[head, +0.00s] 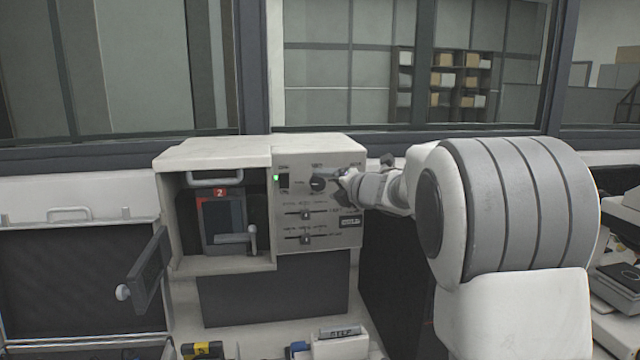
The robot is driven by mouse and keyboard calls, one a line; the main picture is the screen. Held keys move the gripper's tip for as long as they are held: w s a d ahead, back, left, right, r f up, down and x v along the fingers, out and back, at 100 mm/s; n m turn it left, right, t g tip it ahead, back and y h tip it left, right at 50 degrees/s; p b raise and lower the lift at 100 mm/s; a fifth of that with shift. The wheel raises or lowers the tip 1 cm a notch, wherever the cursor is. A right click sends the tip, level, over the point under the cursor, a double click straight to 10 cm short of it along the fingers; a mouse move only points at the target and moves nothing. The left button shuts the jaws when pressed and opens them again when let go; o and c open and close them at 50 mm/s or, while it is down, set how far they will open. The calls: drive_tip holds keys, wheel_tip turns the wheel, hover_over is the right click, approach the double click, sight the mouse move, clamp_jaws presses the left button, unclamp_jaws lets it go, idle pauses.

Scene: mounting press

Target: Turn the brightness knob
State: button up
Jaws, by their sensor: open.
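The mounting press (220,154) is a pale box on the bench, with an open chamber on its left and a control panel on its right. The dark round knob (318,184) is in the upper middle of the panel. My gripper (338,183) reaches in from the right, with its fingertips at or close beside the knob. I cannot tell whether they touch it. The gripper is small here, and the far finger is partly hidden. Two sliders (305,215) are lower on the panel. A switch (284,181) with a green light is at its upper left.
The chamber's small door (150,272) hangs open at the left. A dark unit marked 2 (222,220) stands inside the chamber. An open case (75,275) is at the far left. Small items, including a yellow one (202,349), lie along the front. My arm fills the right side.

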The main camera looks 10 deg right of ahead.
sight(320, 184)
drive_tip(key=shift+x, duration=1.7)
clamp_jaws()
